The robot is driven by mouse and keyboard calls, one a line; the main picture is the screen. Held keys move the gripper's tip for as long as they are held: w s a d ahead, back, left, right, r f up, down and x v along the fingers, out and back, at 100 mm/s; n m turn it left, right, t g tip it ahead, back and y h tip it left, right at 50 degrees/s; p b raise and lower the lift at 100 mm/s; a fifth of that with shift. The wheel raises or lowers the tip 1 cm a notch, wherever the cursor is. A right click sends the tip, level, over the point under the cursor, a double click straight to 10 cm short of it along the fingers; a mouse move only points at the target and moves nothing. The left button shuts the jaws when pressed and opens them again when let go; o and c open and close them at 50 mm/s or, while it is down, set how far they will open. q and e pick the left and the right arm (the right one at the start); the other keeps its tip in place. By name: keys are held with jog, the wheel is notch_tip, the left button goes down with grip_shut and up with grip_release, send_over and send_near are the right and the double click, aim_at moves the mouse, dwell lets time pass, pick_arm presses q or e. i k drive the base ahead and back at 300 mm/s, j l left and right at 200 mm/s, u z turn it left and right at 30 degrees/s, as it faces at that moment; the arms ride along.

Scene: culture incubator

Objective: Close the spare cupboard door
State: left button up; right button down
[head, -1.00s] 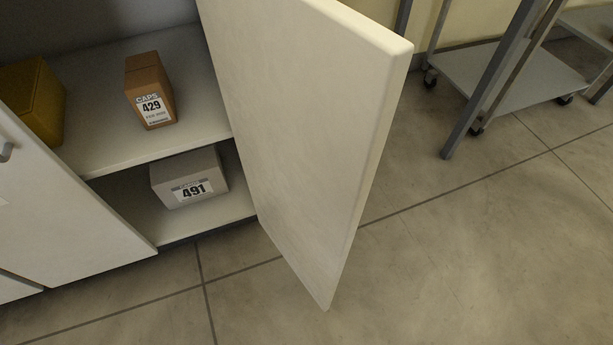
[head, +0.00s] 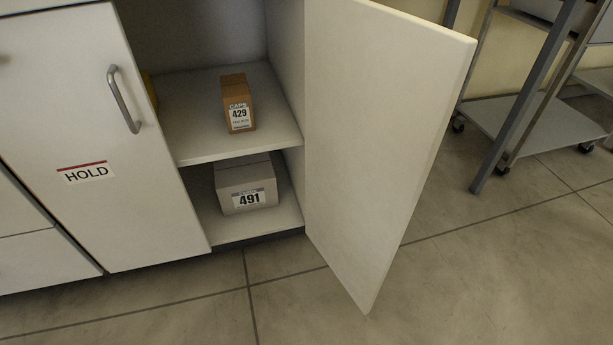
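The open white cupboard door (head: 375,130) stands swung out from the right side of the cupboard opening, showing its plain inner face. Its free edge points toward the lower right and its handle side is hidden. Inside the cupboard, a brown box labelled 429 (head: 237,103) sits on the upper shelf (head: 190,140). A grey box labelled 491 (head: 246,188) sits on the lower shelf (head: 285,215). Neither gripper is in the head view.
A shut white door (head: 150,200) with a HOLD label (head: 86,173) and a metal handle (head: 124,99) is left of the opening. A yellow box shows partly behind it. A grey wheeled cart (head: 530,125) stands at the right. The floor (head: 420,290) in front is clear.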

aim_at(384, 84)
jog(key=i+l+u, duration=0.1)
jog(key=u, duration=1.5)
jog(key=l, duration=0.75)
jog(key=k+l, duration=0.1)
jog(key=l, duration=0.6)
jog(key=k+l, duration=0.1)
jog(key=l, duration=0.65)
jog(key=l+u, duration=0.3)
jog(key=l, duration=0.35)
jog(key=k+l+u, duration=0.1)
jog(key=l+u, duration=0.15)
jog(key=l, duration=0.4)
